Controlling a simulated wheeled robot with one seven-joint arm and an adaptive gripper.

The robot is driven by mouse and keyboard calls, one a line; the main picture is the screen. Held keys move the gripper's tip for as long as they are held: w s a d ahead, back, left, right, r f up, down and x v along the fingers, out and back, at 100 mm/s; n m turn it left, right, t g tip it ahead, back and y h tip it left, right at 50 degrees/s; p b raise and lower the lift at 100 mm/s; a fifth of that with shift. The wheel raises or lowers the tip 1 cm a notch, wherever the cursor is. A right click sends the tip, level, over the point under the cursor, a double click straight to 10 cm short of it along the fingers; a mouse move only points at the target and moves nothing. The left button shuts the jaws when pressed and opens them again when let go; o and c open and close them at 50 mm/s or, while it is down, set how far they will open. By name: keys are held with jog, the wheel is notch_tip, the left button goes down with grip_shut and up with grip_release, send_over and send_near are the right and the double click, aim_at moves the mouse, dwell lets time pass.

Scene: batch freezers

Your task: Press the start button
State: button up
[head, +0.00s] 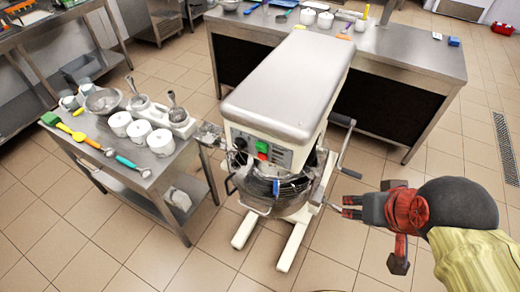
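A large white mixer-like machine (283,90) stands on the floor in the middle of the view. Its front control panel carries a green button (262,147) with a red part (262,157) just below it, and a dark knob to the left. Labels on the panel are too small to read. A metal bowl (275,195) with a wire guard sits under the panel. My gripper (347,206) is to the right of the machine, apart from the panel and its buttons. Its two fingers point left with a gap between them, and nothing shows between them.
A steel side table (145,185) with white pots, scoops and utensils stands close to the machine's left. A long steel counter (400,50) runs behind it. A grey lever (347,140) juts out at the machine's right side. Tiled floor is clear in front and at right.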

grip_shut()
dwell(1.6)
